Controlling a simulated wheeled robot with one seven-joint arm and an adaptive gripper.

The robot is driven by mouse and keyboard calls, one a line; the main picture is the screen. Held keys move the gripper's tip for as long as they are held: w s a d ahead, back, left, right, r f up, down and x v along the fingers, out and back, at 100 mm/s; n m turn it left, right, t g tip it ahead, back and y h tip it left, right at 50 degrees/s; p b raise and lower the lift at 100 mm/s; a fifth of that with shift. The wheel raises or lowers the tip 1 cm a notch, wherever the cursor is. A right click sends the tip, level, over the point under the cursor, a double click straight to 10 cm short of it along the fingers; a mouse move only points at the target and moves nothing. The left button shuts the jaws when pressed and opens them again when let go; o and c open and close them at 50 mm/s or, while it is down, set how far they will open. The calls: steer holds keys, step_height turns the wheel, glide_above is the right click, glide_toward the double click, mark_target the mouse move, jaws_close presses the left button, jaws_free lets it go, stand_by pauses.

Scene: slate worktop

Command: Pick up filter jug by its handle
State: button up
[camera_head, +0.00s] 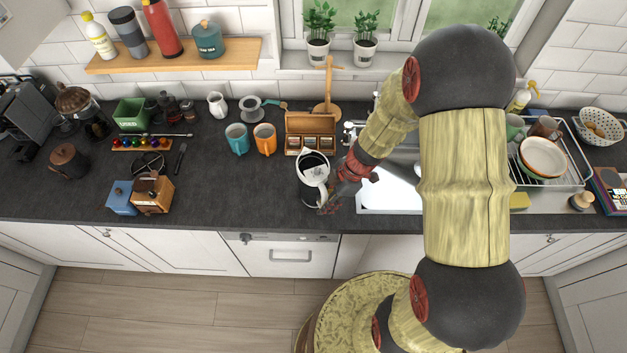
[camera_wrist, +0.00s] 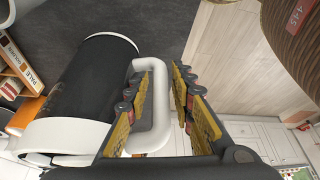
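The filter jug (camera_head: 312,190) stands on the worktop just left of the sink, white with a dark body. In the wrist view the jug (camera_wrist: 88,85) shows its dark body at left, with a white rim and a white loop handle (camera_wrist: 160,118). My gripper (camera_wrist: 163,82) is open, one yellow finger on each side of the handle's outer bar. The left finger covers part of the handle loop. I see no clear contact between fingers and handle. In the head view my gripper (camera_head: 331,202) is small and partly blended with the jug's handle side.
A wooden box (camera_head: 310,125) of packets stands behind the jug. An orange mug (camera_head: 265,138) and a teal mug (camera_head: 237,138) stand to its left. The sink (camera_head: 390,190) lies to its right. The worktop (camera_head: 240,190) left of the jug is clear.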

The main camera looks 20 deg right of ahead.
steer(key=shift+c, duration=1)
steer(key=c, duration=0.4)
jaws_close()
